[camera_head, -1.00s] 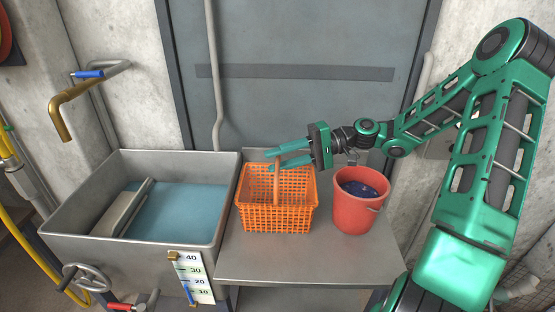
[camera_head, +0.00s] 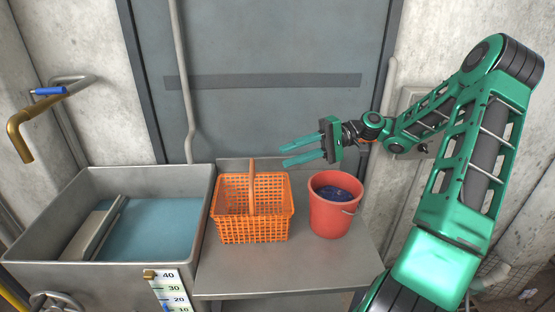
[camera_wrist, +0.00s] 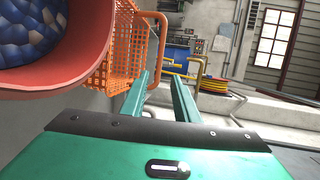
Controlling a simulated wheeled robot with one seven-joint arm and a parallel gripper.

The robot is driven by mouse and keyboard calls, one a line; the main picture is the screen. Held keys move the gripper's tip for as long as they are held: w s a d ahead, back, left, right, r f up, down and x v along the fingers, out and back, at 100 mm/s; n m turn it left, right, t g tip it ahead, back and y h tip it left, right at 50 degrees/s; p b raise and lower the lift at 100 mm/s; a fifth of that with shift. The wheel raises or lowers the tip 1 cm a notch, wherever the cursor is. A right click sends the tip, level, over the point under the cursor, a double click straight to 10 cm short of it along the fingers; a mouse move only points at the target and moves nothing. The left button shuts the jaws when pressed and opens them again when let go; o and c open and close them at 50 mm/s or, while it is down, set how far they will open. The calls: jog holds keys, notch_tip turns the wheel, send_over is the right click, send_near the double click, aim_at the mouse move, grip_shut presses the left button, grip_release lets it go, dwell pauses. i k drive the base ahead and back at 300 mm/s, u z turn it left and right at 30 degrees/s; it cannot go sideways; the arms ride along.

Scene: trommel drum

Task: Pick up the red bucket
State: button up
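The red bucket (camera_head: 331,216) stands upright on the grey metal bench, right of the orange basket, with dark blue contents inside. It also shows large at the upper left of the wrist view (camera_wrist: 92,62), cut off by the frame edge. A thin handle hangs at its right side. My gripper (camera_head: 284,156) is above the bench, higher than the bucket's rim, and points left over the basket. Its two green fingers are apart with nothing between them; they also show in the wrist view (camera_wrist: 160,97).
The orange basket (camera_head: 231,228) with an upright handle stands just left of the bucket. A grey sink (camera_head: 203,205) with blue water is farther left. The bench top (camera_head: 300,277) is clear in front. A brass tap (camera_head: 22,138) is on the wall at left.

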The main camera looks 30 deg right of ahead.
aim_at(335, 195)
jog(key=k, duration=1)
